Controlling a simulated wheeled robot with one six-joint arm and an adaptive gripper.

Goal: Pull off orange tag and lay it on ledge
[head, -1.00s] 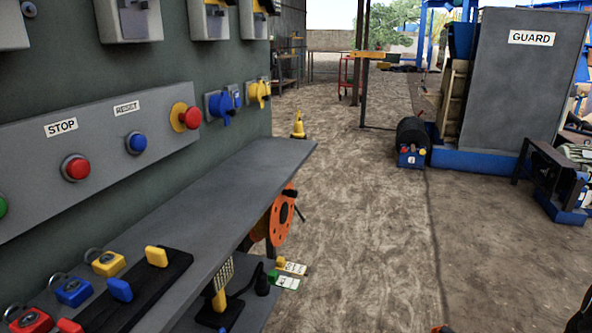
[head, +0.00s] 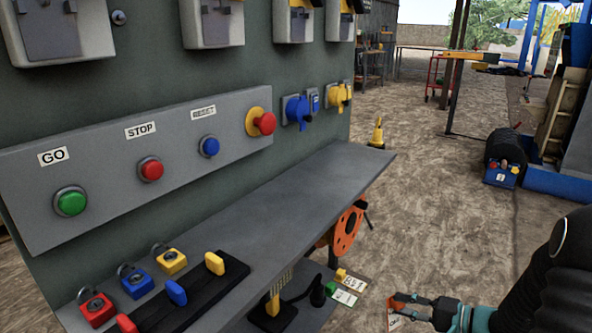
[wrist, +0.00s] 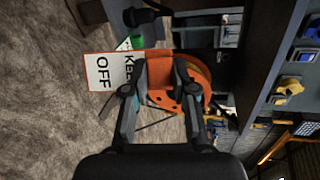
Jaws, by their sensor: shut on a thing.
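The orange tag (head: 394,319) has a white face with dark lettering. In the wrist view the tag (wrist: 103,72) reads "OFF" with part of another word above it, and its orange part lies between the fingers. My gripper (head: 412,304) is shut on it, at the lower right of the head view; the fingers also show in the wrist view (wrist: 160,72). The grey ledge (head: 290,205) runs below the button panel, to the left of and beyond my gripper. Its top is bare along the middle and far end. The gripper and tag are apart from it.
Padlocks (head: 137,284) and a black strip with coloured handles (head: 178,292) occupy the ledge's near end. An orange reel (head: 346,230) hangs below the ledge's far end. Yellow and green tags (head: 344,297) stick out below the ledge.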

